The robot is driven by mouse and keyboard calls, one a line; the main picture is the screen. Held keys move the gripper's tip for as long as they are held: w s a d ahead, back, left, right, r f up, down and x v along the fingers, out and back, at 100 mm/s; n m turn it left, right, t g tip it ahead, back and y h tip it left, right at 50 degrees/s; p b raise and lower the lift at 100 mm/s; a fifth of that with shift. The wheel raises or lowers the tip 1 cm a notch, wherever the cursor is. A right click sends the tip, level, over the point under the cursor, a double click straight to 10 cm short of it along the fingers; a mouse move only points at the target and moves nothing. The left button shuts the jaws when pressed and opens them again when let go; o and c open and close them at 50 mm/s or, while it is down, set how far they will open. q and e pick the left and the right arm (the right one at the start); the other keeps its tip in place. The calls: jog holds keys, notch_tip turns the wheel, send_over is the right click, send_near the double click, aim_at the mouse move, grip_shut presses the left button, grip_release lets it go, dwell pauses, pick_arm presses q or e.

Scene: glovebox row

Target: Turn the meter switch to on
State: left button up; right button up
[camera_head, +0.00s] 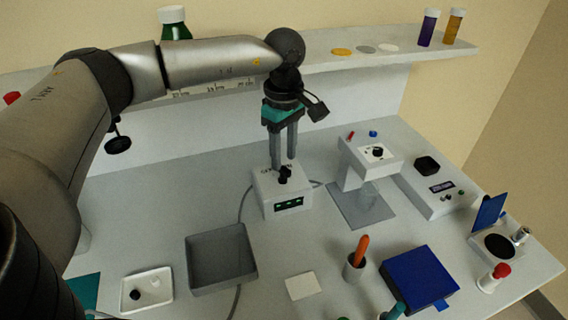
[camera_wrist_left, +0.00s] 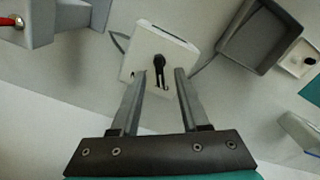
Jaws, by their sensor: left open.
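The meter (camera_head: 266,199) is a white box with a dark display with green marks on its front face. A black lever switch (camera_head: 285,174) stands on its top. In the left wrist view the meter (camera_wrist_left: 182,46) and the switch (camera_wrist_left: 158,63) are near the top centre, with a small slot by the switch. My left gripper (camera_head: 283,163) points down over the meter, open, its fingers apart on either side of the switch. I cannot tell whether either finger touches it. The printing on the top is too small to read. My right gripper is not in view.
A grey open bin (camera_head: 221,284) stands front left of the meter, with a white tray (camera_head: 148,304) beside it. A white stand (camera_head: 365,165) is close on the right. A shelf (camera_head: 340,62) runs behind.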

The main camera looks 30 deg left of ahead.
pick_arm(q)
jog(key=shift+f, duration=1.4)
jog(key=shift+c, duration=0.2)
grip_shut()
